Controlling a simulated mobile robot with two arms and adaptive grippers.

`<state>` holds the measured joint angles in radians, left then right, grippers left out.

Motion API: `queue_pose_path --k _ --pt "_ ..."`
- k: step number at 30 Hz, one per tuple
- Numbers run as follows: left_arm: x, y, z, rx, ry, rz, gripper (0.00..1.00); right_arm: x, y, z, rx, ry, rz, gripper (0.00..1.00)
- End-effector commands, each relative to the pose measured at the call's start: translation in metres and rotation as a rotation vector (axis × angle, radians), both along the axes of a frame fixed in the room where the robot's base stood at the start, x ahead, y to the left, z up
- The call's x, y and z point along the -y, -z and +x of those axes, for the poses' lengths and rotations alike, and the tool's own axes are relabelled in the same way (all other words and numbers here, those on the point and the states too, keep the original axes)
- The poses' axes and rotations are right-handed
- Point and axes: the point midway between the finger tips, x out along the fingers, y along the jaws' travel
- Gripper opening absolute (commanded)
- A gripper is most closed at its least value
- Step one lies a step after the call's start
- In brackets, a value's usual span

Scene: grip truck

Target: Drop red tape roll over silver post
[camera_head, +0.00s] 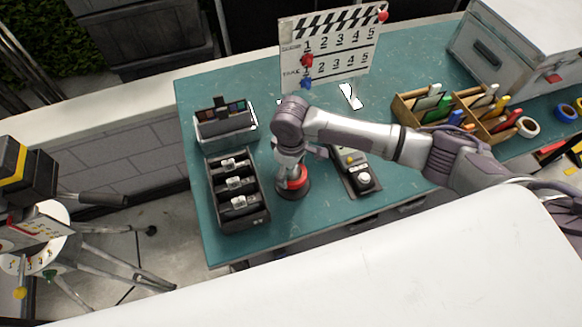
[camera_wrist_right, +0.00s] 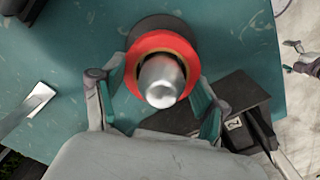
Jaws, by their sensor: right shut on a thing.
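The red tape roll (camera_wrist_right: 150,45) encircles the silver post (camera_wrist_right: 162,82) in the right wrist view, with the post's rounded end showing through the hole. My right gripper (camera_wrist_right: 161,84) is shut on the roll, one finger at each side. In the head view the red roll (camera_head: 293,179) shows under my right gripper (camera_head: 294,169), low over the round dark base (camera_head: 294,193). The gripper hides the post there. Whether the roll rests on the base I cannot tell. My left gripper is not in the head view; jaw-like metal parts at the wrist view's right edge may be it.
A black three-slot organiser (camera_head: 240,218) stands close left of the base, and a grey device (camera_head: 360,175) lies close right. A clapperboard (camera_head: 328,45) stands behind. A wooden marker tray (camera_head: 465,120) and white tape roll (camera_head: 528,127) are to the right. The table's front edge is near.

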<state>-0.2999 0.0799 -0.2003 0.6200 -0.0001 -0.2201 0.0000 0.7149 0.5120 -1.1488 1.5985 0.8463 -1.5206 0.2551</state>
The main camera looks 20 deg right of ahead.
Motion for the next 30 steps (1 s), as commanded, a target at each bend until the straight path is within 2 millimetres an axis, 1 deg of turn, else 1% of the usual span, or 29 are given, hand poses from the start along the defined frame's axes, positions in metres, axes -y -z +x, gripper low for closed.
queue_pose_path --k 30 --pt "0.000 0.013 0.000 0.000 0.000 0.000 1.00 0.000 0.031 0.000 0.000 0.000 0.000 0.37"
